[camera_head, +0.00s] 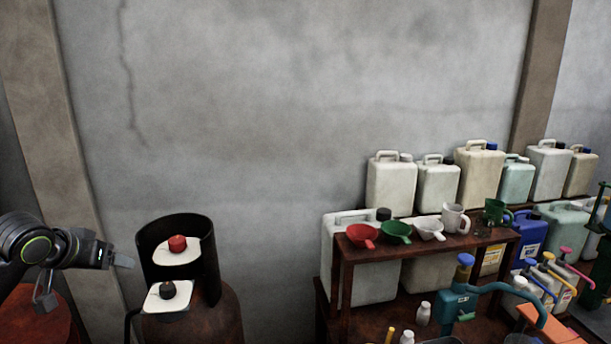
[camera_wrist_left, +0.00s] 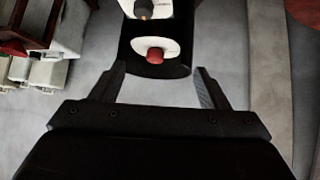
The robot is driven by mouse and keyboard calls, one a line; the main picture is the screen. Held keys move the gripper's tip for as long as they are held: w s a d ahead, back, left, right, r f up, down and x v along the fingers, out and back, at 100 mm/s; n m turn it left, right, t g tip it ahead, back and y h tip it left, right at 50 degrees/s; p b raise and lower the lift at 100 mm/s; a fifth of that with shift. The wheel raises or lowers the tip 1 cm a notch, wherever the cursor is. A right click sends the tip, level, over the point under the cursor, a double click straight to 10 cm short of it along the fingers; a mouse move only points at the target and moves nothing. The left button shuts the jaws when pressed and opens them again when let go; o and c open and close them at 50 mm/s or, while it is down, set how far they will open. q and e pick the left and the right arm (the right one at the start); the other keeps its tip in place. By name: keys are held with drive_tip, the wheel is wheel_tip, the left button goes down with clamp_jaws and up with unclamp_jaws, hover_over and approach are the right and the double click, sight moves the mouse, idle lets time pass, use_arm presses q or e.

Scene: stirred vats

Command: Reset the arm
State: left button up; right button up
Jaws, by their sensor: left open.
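My left gripper (camera_head: 86,280) is open and empty at the left of the head view. Its two fingers are spread apart, and in the left wrist view they also show spread (camera_wrist_left: 160,76). Just right of it stands a black curved shield (camera_head: 211,262) on a rusty drum (camera_head: 222,322). The shield surrounds a white plate with a red knob (camera_head: 177,243). A lower white plate in front carries a black knob (camera_head: 168,290). In the left wrist view the red knob (camera_wrist_left: 156,55) lies beyond and between the fingers, apart from them. My right gripper is not in view.
A brown wooden shelf (camera_head: 440,250) at the right holds red, green and white funnels, jugs and several canisters (camera_head: 391,185). Bottles and pumps (camera_head: 460,300) crowd its front. Another rusty top (camera_head: 35,318) is at the lower left. Wall space above is clear.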

use_arm(q)
drive_tip(key=s+d+f+g, duration=0.1)
drive_tip(key=s+d+f, duration=0.25)
drive_tip(key=f, duration=0.35)
drive_tip(key=s+d+f+m+g, duration=0.1)
drive_tip(key=s+d+f, duration=0.1)
drive_tip(key=s+f, duration=0.4)
drive_tip(key=s+d+f, duration=0.2)
drive_tip(key=s+f, duration=0.1)
drive_tip(key=f, duration=0.6)
drive_tip(key=s+d+f+n+g+y, duration=0.1)
drive_tip(key=s+d+f+g, duration=0.2)
drive_tip(key=s, duration=0.8)
drive_tip(key=s+d+f+y, duration=0.1)
drive_tip(key=s+d+f, duration=0.25)
drive_tip(key=s, duration=0.75)
wheel_tip(320, 180, down, 31)
drive_tip(key=a+g+b, duration=0.2)
drive_tip(key=b, duration=0.3)
drive_tip(key=s+f+b, duration=0.2)
drive_tip(key=s+f, duration=0.5)
drive_tip(key=f, duration=0.3)
drive_tip(key=s+d+f+b, duration=0.1)
drive_tip(key=s+f+b, duration=0.1)
drive_tip(key=s+f, duration=0.6)
drive_tip(key=shift+f+g+h, duration=0.4)
drive_tip(key=shift+f, duration=0.45)
